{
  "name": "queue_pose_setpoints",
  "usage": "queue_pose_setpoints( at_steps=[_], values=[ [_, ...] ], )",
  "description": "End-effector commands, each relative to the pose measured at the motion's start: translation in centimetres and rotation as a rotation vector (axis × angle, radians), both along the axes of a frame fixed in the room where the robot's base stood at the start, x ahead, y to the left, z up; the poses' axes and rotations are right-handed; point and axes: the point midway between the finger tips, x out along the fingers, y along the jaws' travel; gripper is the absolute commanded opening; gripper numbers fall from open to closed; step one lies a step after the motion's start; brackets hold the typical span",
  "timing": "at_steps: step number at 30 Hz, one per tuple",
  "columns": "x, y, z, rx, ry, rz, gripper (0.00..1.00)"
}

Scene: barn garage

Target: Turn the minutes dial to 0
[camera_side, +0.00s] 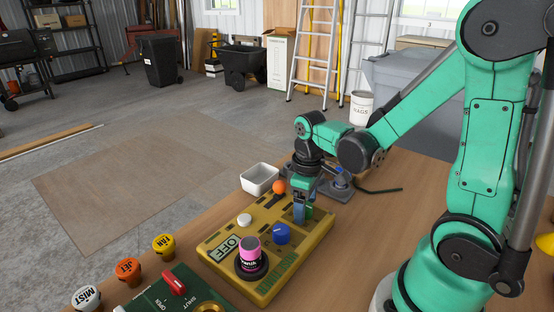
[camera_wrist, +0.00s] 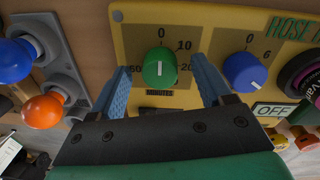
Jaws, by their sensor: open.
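The minutes dial is a green knob (camera_wrist: 159,67) on a yellow panel (camera_wrist: 130,42), with a MINUTES label below it. Marks around it read 0 above, 10 at upper right, 20 at right and 50 at left. A white line on the knob's lower half runs down toward the label. My gripper (camera_wrist: 161,62) is open, one blue finger on each side of the knob with visible gaps. In the side view my gripper (camera_side: 300,212) points down over the panel's far end, and the green knob (camera_side: 309,211) is partly hidden behind its fingers.
A blue dial (camera_side: 282,234) and a pink-topped dark knob (camera_side: 250,255) stand on the same panel. A grey base with an orange ball (camera_side: 279,187) and a white bin (camera_side: 259,179) lie beyond.

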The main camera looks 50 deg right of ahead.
Motion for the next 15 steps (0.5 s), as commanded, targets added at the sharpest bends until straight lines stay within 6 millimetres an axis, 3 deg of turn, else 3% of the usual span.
queue_pose_setpoints(
  at_steps=[15],
  values=[
    [-0.1, 0.2, 4.9, 0.0, 0.0, 0.001, 0.72]
  ],
)
